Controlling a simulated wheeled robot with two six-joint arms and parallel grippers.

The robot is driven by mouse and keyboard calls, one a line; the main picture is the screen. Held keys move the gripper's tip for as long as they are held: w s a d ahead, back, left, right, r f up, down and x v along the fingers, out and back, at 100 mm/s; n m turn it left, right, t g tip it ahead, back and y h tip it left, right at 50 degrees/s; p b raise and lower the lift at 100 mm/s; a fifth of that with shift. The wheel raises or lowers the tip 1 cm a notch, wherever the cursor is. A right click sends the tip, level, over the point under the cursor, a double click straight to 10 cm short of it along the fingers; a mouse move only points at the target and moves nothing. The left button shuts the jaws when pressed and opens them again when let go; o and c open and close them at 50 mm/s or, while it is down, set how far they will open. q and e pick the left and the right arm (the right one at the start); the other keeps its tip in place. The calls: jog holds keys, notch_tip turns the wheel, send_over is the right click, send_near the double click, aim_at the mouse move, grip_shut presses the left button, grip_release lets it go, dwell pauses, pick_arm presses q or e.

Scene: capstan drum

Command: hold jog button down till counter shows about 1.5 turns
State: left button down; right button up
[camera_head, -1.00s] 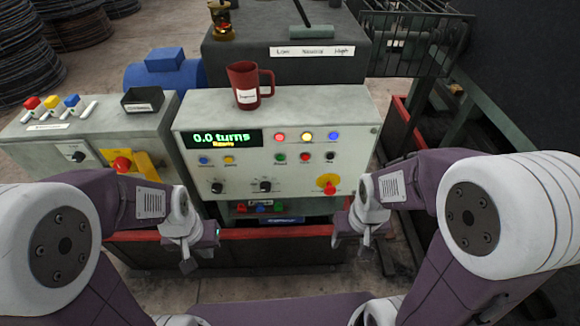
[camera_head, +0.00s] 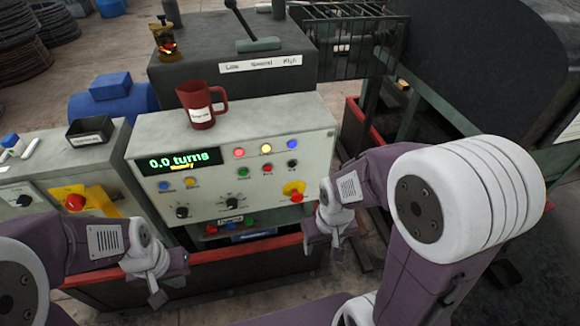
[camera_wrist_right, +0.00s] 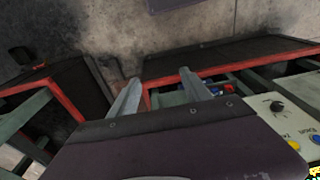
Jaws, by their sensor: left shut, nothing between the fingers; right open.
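The control panel (camera_head: 225,200) faces me in the head view, with a lit green counter (camera_head: 178,161) reading "0.0 turns". A small black button (camera_head: 292,163), probably the jog button, sits right of a red button (camera_head: 267,168) and a green button (camera_head: 243,172); its label is too small to read surely. My left gripper (camera_head: 157,296) is shut and empty, low in front of the panel's left side, apart from it. My right gripper (camera_head: 338,252) is open and empty, below and right of the panel. Its two spread fingers show in the right wrist view (camera_wrist_right: 160,92).
A red mug (camera_head: 201,105) stands on the panel's top. A red-yellow emergency stop (camera_head: 295,192) is at the panel's lower right. Red-rimmed bins (camera_head: 275,246) lie below. Another console (camera_head: 40,185) stands at left, a lever box (camera_head: 225,75) behind.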

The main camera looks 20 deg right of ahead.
dwell(0.4)
grip_shut()
dwell(1.5)
